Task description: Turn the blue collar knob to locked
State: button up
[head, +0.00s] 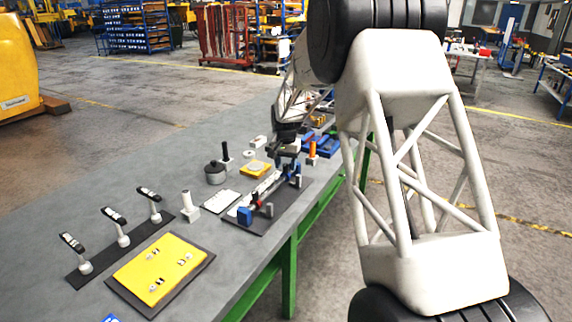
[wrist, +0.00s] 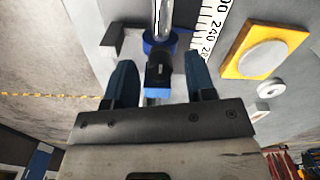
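In the wrist view a blue collar (wrist: 160,44) sits around a silver rod. A dark knob (wrist: 159,72) with blue at its base is on the near side of the collar. My gripper (wrist: 158,66) is open, with one dark blue finger on each side of the knob and a visible gap on both sides. In the head view my gripper (head: 289,150) is over the far end of the rod fixture, which has a blue block (head: 245,216) at its near end. The collar's lock marking cannot be read.
A printed scale (wrist: 212,25) runs beside the rod. A yellow plate with a pale disc (wrist: 262,54) lies to the right. On the grey bench (head: 225,285) stand a dark round pot (head: 215,173), a white post (head: 187,202), a larger yellow panel (head: 158,268) and several black-handled levers.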

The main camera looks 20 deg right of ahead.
aim_at(286, 165)
jog(key=shift+r, duration=0.1)
jog(key=shift+r, duration=3.85)
jog(key=shift+s+a+r, duration=0.1)
jog(key=shift+s+r, duration=0.25)
jog(key=shift+s, duration=0.15)
jog(key=s+a+r+n, duration=0.1)
jog(key=s+r, duration=0.3)
jog(key=s, duration=0.6)
jog(key=s+a+r+n+t, duration=0.1)
jog(key=s+a+r, duration=0.15)
jog(key=s, duration=0.65)
jog(key=s+a+r+n, duration=0.1)
jog(key=s+r, duration=0.3)
jog(key=s, duration=0.6)
jog(key=s+a+f+n, duration=0.1)
jog(key=s+f, duration=0.1)
jog(key=s, duration=1.1)
jog(key=s+f+n+t, duration=0.1)
jog(key=s+f+n, duration=0.1)
jog(key=s, duration=1.1)
jog(key=shift+s+a+f+t, duration=0.3)
jog(key=shift+s+a+f, duration=0.05)
jog(key=shift+f, duration=0.3)
